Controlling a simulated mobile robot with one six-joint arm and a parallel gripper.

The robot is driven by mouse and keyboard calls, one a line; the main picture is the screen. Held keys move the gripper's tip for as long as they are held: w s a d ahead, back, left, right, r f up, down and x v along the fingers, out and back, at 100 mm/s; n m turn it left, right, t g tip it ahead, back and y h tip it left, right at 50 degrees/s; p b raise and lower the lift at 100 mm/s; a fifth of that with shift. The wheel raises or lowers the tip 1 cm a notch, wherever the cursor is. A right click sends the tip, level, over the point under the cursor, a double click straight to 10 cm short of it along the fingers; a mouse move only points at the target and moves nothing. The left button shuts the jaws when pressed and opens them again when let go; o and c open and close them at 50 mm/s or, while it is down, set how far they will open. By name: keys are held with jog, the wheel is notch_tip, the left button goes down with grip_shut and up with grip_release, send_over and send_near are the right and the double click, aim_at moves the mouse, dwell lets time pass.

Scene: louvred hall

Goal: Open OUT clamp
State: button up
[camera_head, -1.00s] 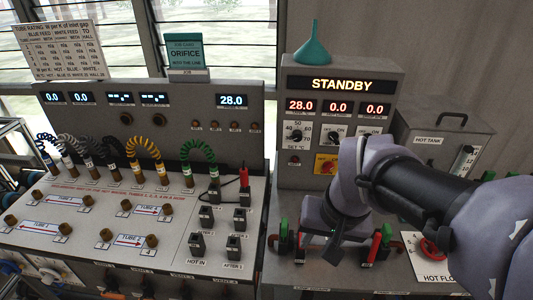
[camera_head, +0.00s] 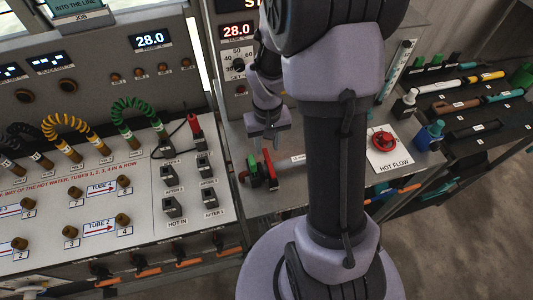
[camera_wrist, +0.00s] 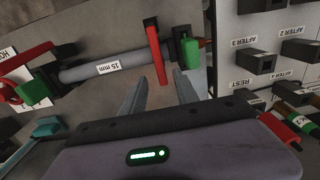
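A clamp with a green body (camera_head: 253,170) and a red lever (camera_head: 268,169) sits at the left end of a grey tube on the bench. In the wrist view its green body (camera_wrist: 191,52) is beside the red lever (camera_wrist: 156,50), and the tube (camera_wrist: 90,72) carries a "15 mm" label. I cannot read an OUT label. My gripper (camera_head: 270,130) hangs close above this clamp. In the wrist view its fingers (camera_wrist: 160,88) are apart, with the lever's near end between or just beyond them; contact cannot be told. A second green clamp (camera_wrist: 32,93) is at the tube's other end.
A red HOT FLOW knob (camera_head: 383,139) is on a white plate to the right. Black sockets (camera_head: 172,206) and a red plug (camera_head: 195,125) are on the left panel. A blue fitting (camera_head: 430,136) stands at the right bench edge. My arm hides part of the bench.

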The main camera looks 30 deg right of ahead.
aim_at(267, 155)
jog(key=shift+w+f+b, duration=0.1)
jog(key=shift+f+b, duration=0.3)
jog(key=shift+f, duration=1.6)
grip_shut()
